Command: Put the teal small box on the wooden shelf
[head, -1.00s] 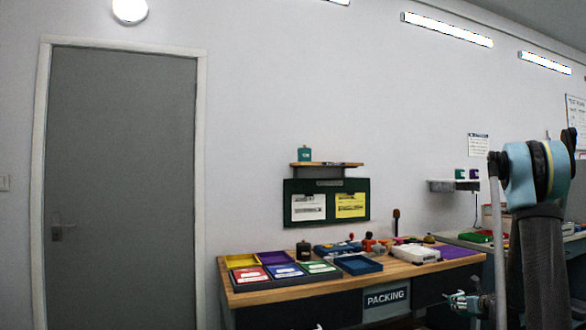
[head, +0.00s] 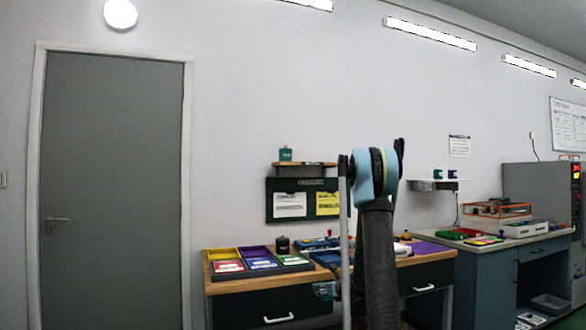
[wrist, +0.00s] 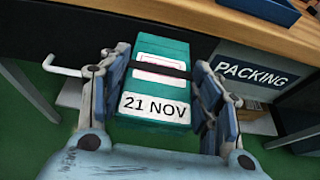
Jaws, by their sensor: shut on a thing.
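The teal small box (wrist: 154,82), with a black band and a "21 NOV" label, is between the two fingers of my gripper (wrist: 156,104) in the wrist view. The gripper is shut on it. In the head view my gripper (head: 325,290) is low in front of the packing bench, partly hidden by my arm. The wooden shelf (head: 300,164) is on the wall above the bench, over a dark green board. A teal container with a dark top (head: 285,154) stands on its left end; the right part looks mostly bare.
The packing bench (head: 235,288) holds coloured trays (head: 225,267), a dark jar (head: 283,244) and tools. My arm stands in front of its right half. A second bench (head: 490,252) stands beyond.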

